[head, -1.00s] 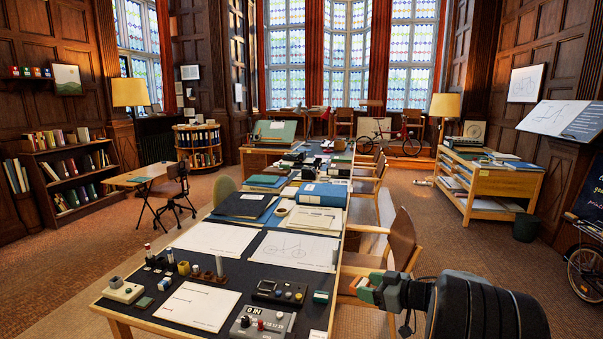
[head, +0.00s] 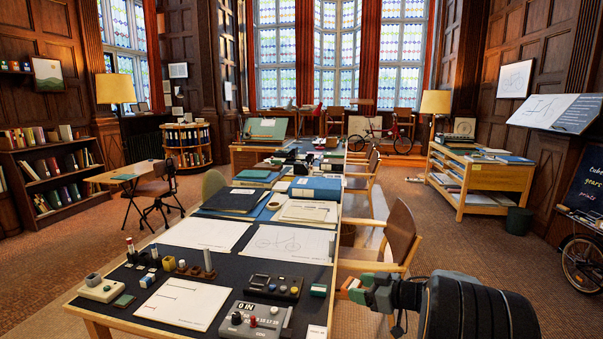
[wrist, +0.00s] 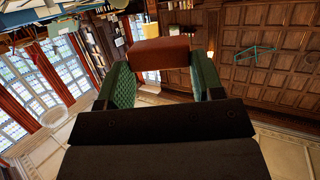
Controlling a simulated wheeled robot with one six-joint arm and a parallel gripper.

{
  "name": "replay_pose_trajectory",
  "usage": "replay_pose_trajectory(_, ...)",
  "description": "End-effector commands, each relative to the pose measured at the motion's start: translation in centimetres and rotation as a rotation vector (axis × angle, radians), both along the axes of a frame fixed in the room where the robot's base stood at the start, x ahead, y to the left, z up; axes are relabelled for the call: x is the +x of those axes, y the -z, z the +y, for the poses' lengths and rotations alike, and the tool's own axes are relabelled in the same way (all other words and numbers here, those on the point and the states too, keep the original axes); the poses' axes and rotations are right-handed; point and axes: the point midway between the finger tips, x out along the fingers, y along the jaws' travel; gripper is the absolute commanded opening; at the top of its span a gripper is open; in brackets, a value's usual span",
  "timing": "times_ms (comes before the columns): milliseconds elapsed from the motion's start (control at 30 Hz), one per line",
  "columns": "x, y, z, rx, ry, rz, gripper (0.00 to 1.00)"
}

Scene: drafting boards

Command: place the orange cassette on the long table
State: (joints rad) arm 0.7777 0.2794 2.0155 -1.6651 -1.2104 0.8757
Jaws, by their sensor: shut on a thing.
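The orange cassette (wrist: 160,52) is held between the green pads of my gripper (wrist: 163,84) in the wrist view. In the head view my gripper (head: 362,292) is at the lower right, shut, with a small orange part of the cassette (head: 351,284) showing; the fingers hide the rest. The long table (head: 233,276) has a dark top with a wooden edge and runs from the lower left away toward the windows. In the picture my gripper is just right of the table's right edge, with a chair behind it.
The near end of the table holds control boxes (head: 254,318), small blocks, pegs and drawing sheets (head: 185,303). Folders and a blue box (head: 315,188) lie farther back. Dark gaps show between the sheets. A wooden chair (head: 392,240) stands along the right side.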

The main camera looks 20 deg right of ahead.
Motion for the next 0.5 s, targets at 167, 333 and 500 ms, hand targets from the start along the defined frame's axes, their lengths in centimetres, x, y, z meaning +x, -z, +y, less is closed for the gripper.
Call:
replay_pose_trajectory(167,0.0,1.9,-0.1,0.000,0.002,0.000,0.38)
replay_pose_trajectory(333,0.2,2.1,0.0,0.000,0.001,0.000,0.38)
replay_pose_trajectory(500,2.5,3.4,1.1,0.001,-0.004,0.001,0.38)
